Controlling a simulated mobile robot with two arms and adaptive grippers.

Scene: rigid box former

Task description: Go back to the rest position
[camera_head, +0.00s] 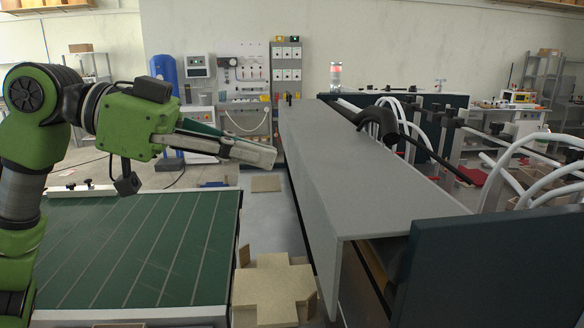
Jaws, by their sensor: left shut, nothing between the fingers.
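My left gripper (262,155) comes in from the left on a green arm and points right. Its grey fingers are shut with nothing between them. It hangs in the air above the right rear part of the green-topped table and the gap beside the long grey machine panel. It touches nothing that I can see. My right gripper is not in view.
A green table (135,245) with pale lines lies below my left arm. A long grey panel (360,180) runs back on the right, with a dark teal panel (495,265) in front. A cross-shaped cardboard blank (272,290) lies low between them. Curved white hoses (520,155) fill the right side.

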